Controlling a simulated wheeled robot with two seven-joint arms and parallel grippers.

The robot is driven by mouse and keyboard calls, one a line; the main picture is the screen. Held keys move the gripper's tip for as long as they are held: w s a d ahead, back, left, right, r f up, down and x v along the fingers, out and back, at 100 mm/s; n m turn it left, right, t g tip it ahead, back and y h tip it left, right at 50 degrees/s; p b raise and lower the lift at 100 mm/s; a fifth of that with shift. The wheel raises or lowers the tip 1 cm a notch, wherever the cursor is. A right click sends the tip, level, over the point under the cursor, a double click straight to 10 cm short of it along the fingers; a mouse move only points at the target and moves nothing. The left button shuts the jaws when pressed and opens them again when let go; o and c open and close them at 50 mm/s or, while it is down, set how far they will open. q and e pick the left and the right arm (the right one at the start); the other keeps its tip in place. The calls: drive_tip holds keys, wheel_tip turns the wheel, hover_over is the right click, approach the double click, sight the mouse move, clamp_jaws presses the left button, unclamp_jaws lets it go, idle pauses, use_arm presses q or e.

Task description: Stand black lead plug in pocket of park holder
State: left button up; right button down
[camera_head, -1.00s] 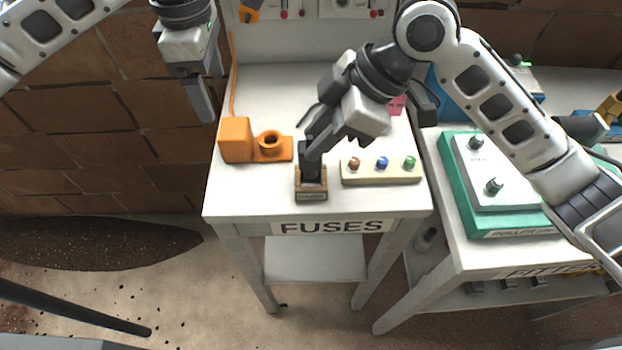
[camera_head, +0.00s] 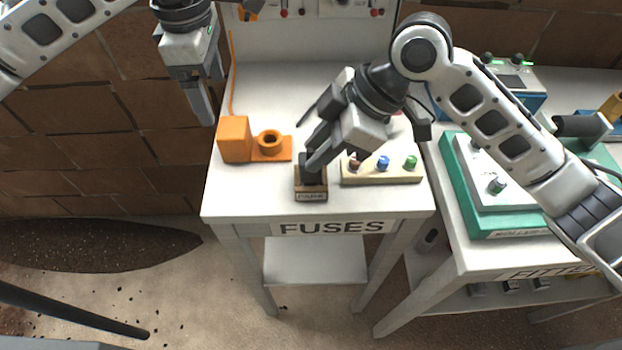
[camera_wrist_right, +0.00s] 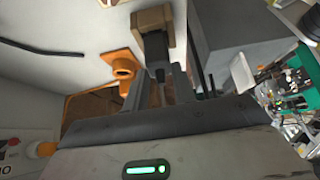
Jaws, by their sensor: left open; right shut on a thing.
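The park holder is a small wooden block (camera_head: 311,196) with a label at the front edge of the FUSES table; it also shows at the top of the right wrist view (camera_wrist_right: 150,19). The black lead plug (camera_head: 307,177) stands at its pocket, roughly upright, its lower end hidden by the holder. It shows between the fingers in the right wrist view (camera_wrist_right: 157,48). My right gripper (camera_head: 313,165) is shut on the plug from above right; how deep the plug sits I cannot tell. My left gripper (camera_head: 207,108) is open and empty, left of the table.
An orange block with a ring socket (camera_head: 270,143) is left of the holder. A pale strip with coloured knobs (camera_head: 382,171) is close on the right. A green-based unit (camera_head: 500,200) stands on the right table. The back left tabletop is clear.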

drive_tip(key=shift+f, duration=0.15)
drive_tip(key=c, duration=1.1)
unclamp_jaws()
drive_tip(key=shift+o, duration=0.2)
wheel_tip(320, 180, up, 3)
drive_tip(key=p, duration=0.3)
drive_tip(key=shift+f, duration=0.2)
drive_tip(key=shift+r, duration=1.15)
use_arm(q)
drive_tip(key=shift+r, duration=1.6)
use_arm(e)
drive_tip(key=shift+r, duration=1.05)
use_arm(q)
drive_tip(key=shift+s, duration=0.1)
use_arm(e)
drive_tip(key=shift+s, duration=0.1)
